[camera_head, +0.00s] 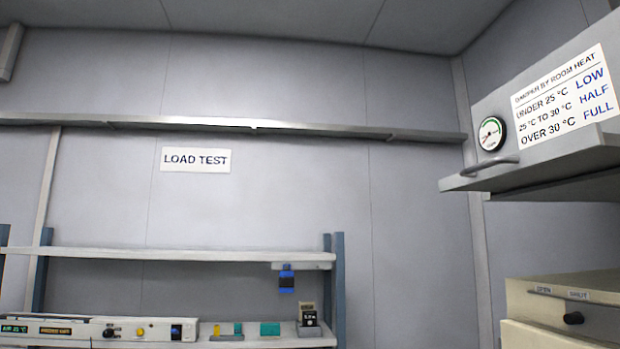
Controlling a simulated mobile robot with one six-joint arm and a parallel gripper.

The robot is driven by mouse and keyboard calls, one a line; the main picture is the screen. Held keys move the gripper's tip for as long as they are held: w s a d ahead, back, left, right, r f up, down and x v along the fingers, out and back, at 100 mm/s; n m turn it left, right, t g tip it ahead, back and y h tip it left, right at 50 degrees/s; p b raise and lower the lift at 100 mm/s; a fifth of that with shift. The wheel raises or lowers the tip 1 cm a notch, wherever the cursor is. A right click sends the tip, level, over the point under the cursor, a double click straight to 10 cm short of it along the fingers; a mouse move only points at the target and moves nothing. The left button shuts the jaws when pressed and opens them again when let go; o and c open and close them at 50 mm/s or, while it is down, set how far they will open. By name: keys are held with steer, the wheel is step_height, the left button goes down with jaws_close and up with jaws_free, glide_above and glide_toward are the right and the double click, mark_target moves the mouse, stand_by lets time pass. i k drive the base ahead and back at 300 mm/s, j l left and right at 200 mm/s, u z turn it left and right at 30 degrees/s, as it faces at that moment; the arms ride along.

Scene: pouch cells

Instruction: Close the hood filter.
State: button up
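A grey hood (488,104) juts in from the right edge, high up. A bar handle (490,166) sits at its lower left edge, next to a round dial gauge (491,134). I cannot tell which part of the hood is the filter or whether it stands open. A white sign (566,97) on the hood gives damper settings by room heat: LOW under 25 °C, HALF from 25 to 30 °C, FULL over 30 °C. My gripper is not in view.
A rack (180,254) stands left, holding a panel (90,329) with small displays and small items. A wall sign (195,159) reads LOAD TEST.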

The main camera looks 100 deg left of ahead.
mark_target(586, 149)
steer(key=j+u, duration=0.1)
steer(key=u, duration=2.25)
